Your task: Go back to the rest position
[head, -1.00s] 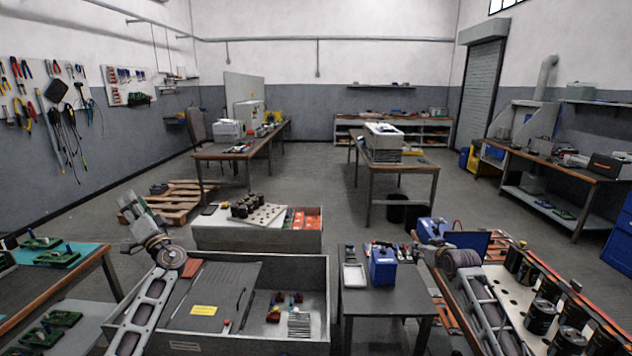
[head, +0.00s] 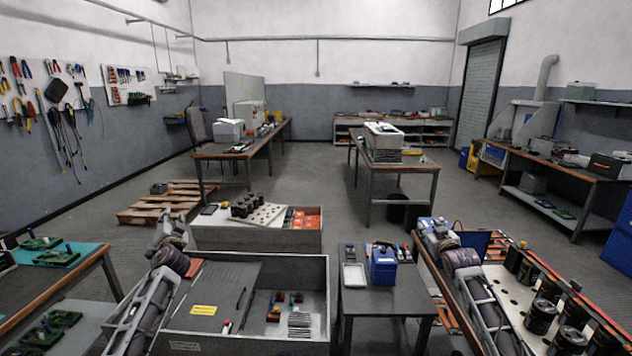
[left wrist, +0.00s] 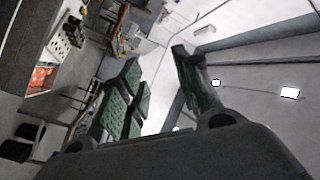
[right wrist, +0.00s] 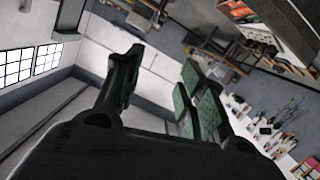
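My left gripper (left wrist: 157,66) is open in the left wrist view, with its green-padded fingers apart and nothing between them. My right gripper (right wrist: 160,68) is also open and empty in the right wrist view. In the head view my left arm rises from the lower left beside the large grey crate (head: 240,339). My right arm rises at the lower right, in front of the bench with the black capacitors (head: 541,316). The fingertips of both grippers are hard to make out in the head view.
A small dark table (head: 385,302) with a blue box (head: 382,264) stands between the arms. A second grey crate (head: 270,239) lies behind the large one. A bench with green boards (head: 57,257) is at the left. Open floor (head: 325,200) lies beyond.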

